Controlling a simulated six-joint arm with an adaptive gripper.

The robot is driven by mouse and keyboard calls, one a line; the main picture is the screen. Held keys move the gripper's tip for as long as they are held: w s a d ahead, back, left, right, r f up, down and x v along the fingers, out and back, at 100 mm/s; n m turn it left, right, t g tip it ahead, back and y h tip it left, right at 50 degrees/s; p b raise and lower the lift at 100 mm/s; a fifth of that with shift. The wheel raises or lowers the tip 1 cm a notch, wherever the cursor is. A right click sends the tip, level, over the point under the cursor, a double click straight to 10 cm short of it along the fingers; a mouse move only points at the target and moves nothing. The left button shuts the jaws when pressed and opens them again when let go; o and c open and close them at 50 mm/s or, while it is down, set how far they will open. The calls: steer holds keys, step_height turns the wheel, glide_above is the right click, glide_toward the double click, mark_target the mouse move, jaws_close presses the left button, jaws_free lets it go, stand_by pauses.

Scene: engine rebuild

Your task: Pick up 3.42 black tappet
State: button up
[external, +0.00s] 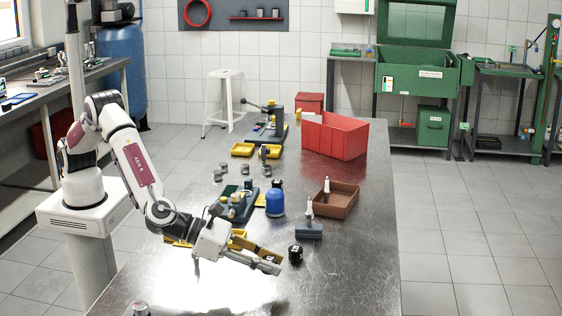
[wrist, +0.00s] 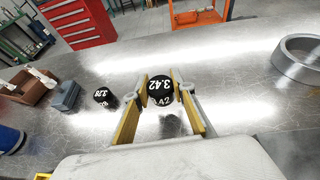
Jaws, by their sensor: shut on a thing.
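The black tappet marked 3.42 (wrist: 160,88) is between the fingertips of my gripper (wrist: 160,95) in the wrist view. My gripper is shut on it, with yellow-lined fingers on both sides. A reflection shows on the metal table under it. In the external view my gripper (external: 272,265) is low over the table's near part, and the held tappet is hard to make out there. Another black tappet, with a white number that looks like 3.76, (wrist: 102,96) stands on the table to the left; it also shows in the external view (external: 295,254).
A grey-blue block (external: 308,231) and a brown tray (external: 345,200) lie beyond the second tappet. A blue container (external: 275,202) stands to their left. A red bin (external: 335,137) is at the far end. A metal ring (wrist: 298,59) lies right in the wrist view. The table's right side is clear.

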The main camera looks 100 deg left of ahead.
mark_target(270, 259)
steer(key=shift+r, duration=2.35)
steer(key=shift+a, duration=0.1)
